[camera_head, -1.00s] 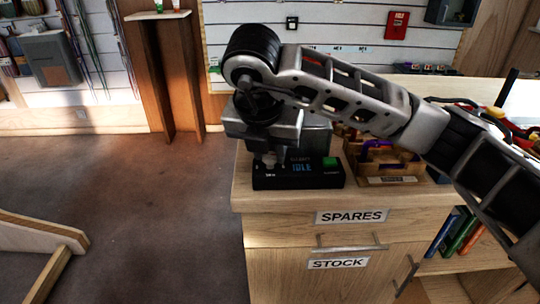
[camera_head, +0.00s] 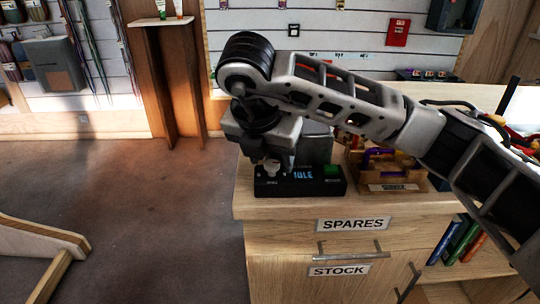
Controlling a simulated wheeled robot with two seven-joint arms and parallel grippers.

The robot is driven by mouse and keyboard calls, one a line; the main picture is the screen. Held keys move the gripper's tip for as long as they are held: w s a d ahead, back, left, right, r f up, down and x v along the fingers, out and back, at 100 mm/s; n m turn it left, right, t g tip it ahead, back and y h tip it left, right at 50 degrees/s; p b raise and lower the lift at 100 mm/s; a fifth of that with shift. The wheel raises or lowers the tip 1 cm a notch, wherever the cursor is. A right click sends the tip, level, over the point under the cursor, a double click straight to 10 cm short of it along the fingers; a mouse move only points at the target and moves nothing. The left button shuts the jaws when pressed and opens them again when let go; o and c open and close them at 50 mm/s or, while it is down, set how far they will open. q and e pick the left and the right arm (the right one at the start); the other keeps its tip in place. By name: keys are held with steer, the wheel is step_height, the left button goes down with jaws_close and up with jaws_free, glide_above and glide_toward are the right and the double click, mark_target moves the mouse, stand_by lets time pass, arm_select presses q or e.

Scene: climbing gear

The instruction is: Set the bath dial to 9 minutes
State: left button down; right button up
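The bath is a grey box (camera_head: 316,145) with a black front panel (camera_head: 300,188) on the wooden counter. Its lit display (camera_head: 303,175) reads IDLE, and a green button (camera_head: 332,170) is at the panel's right. A small pale knob, seemingly the dial (camera_head: 272,166), shows at the panel's left. My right gripper (camera_head: 268,158) points down directly over this knob, with its tips at or very near it. I cannot tell whether the fingers grip the knob. The dial's marks are too small to read. My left gripper is out of view.
A wooden tray (camera_head: 395,187) with a purple item stands right of the bath. The counter front carries SPARES (camera_head: 352,224) and STOCK (camera_head: 338,270) labels. My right arm crosses above the counter. Open floor (camera_head: 150,220) is at the left.

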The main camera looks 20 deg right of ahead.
steer(key=p+v, duration=0.1)
steer(key=v, duration=1.5)
steer(key=shift+f, duration=0.1)
